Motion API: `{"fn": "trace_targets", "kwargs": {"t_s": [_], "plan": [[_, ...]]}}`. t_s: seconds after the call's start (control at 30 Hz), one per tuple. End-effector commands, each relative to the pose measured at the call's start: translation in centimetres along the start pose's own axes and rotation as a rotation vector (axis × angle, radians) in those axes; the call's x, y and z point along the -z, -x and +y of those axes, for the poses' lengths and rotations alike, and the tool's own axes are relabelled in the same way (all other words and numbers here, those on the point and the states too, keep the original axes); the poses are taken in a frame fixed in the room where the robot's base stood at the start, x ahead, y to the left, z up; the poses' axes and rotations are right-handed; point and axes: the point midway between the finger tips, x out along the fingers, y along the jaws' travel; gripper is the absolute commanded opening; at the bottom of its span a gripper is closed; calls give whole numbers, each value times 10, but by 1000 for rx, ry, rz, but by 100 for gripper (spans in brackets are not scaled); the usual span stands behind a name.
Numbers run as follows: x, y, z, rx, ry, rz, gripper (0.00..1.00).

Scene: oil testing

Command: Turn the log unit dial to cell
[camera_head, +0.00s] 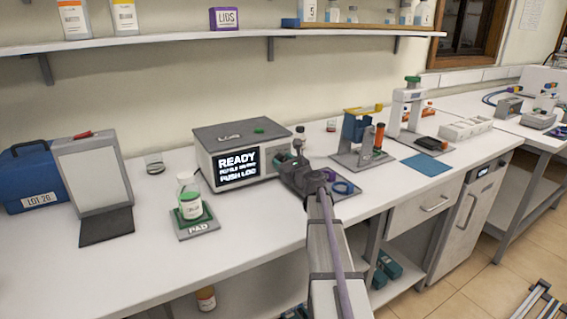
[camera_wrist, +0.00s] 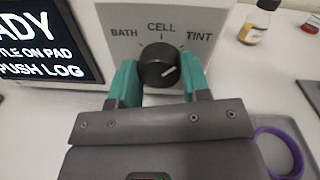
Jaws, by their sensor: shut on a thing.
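The log unit (camera_head: 240,133) is a grey box with a lit screen (camera_head: 240,168) that reads READY and PUSH LOG. Its front panel (camera_wrist: 115,15) fills the top of the wrist view, with BATH at left, CELL at top middle and TINT at right. The round black dial (camera_wrist: 158,60) sits below CELL. My gripper (camera_wrist: 160,72) is shut on the dial, with one teal finger on each side. In the head view my gripper (camera_head: 299,160) is at the unit's right front, and the dial is hidden.
A bottle with a green label (camera_head: 190,205) stands on the pad (camera_head: 198,229) left of my arm. A purple ring (camera_wrist: 293,150) lies close to my gripper's right. A small amber bottle (camera_wrist: 258,22) stands behind it. The front left counter is clear.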

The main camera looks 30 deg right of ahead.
Motion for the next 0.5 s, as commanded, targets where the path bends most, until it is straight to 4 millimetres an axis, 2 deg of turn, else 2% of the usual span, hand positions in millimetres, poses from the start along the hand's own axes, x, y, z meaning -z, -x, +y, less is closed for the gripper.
{"fn": "trace_targets", "kwargs": {"t_s": [0.5], "plan": [[-1, 0, 1, -2, 423, 22, 19]]}}
